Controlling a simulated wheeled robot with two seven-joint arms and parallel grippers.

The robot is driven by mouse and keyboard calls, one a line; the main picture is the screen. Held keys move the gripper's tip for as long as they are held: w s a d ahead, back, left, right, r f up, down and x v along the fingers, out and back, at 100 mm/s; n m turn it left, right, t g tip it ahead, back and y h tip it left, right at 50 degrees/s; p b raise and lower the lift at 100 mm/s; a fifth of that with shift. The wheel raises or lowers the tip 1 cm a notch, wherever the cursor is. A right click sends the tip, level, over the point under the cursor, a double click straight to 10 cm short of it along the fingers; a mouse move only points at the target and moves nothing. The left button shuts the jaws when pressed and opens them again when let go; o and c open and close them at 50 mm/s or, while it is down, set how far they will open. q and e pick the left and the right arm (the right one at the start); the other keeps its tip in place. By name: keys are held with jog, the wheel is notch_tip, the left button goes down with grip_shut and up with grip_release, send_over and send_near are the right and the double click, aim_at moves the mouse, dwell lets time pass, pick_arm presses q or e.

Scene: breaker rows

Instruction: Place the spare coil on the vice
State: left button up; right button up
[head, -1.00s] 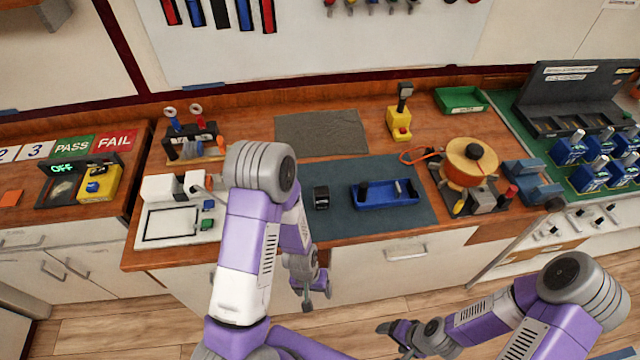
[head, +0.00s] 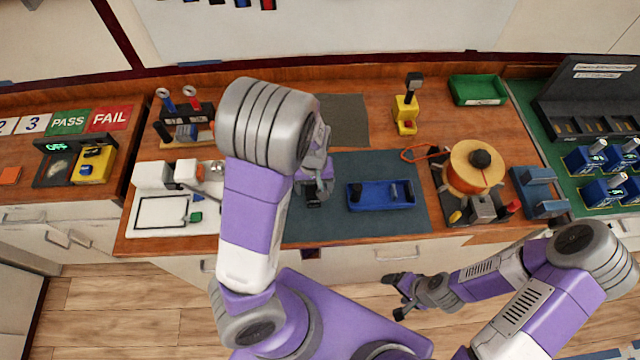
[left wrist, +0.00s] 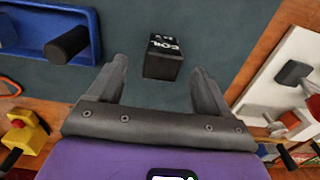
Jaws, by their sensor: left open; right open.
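The spare coil is a black block with white lettering; it lies on the dark mat in the left wrist view (left wrist: 163,58). In the head view it is mostly hidden by my left gripper (head: 317,190). That gripper is open and points down at the coil, with the coil ahead of and between its fingers in the left wrist view, not gripped. A blue block with two raised jaws (head: 540,192), which looks like the vice, stands on the bench right of the orange spool. My right gripper (head: 403,290) is open and empty, low in front of the bench.
A blue tray (head: 381,207) holding dark parts lies on the mat (head: 350,232) right of the coil. The orange spool (head: 470,172) stands between tray and vice. A yellow device (head: 405,118) and green bin (head: 477,90) stand behind. A white station (head: 160,215) is at left.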

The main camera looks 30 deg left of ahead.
pick_arm(q)
jog(key=f+b, duration=0.1)
jog(key=f, duration=0.2)
jog(key=f+b, duration=0.1)
jog(key=f, duration=0.3)
jog(key=shift+w+a+f, duration=0.1)
jog(key=shift+a, duration=0.1)
jog(key=shift+c, duration=0.3)
jog(key=c, duration=1.1)
